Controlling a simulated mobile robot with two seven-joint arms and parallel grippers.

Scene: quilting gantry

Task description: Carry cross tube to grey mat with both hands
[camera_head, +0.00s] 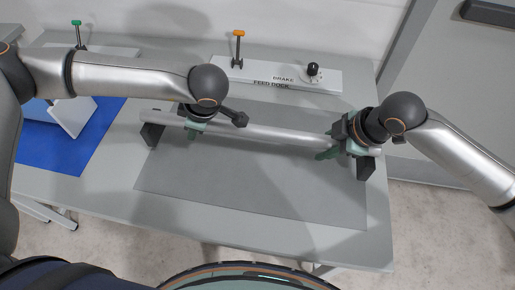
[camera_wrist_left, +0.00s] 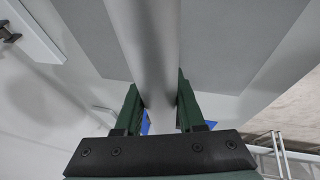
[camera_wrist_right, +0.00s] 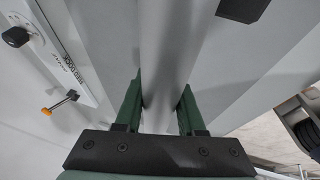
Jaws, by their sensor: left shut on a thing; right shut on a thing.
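The cross tube (camera_head: 275,134), a long silver tube, spans the table from left to right over the grey mat (camera_head: 250,185). My left gripper (camera_head: 195,128) is shut on the tube left of its middle; the tube runs between its fingers in the left wrist view (camera_wrist_left: 155,60). My right gripper (camera_head: 335,146) is shut on the tube near its right end, and the right wrist view shows the tube (camera_wrist_right: 165,55) between the fingers. Dark blocks show at the left end (camera_head: 152,134) and right end (camera_head: 366,168). I cannot tell whether these touch the mat.
A white panel marked FEED DOCK and BRAKE (camera_head: 285,76), with an orange-topped lever (camera_head: 238,48) and a black knob (camera_head: 313,69), stands behind the mat. A blue mat (camera_head: 60,150) with a white box lies at left. The mat's front part is clear.

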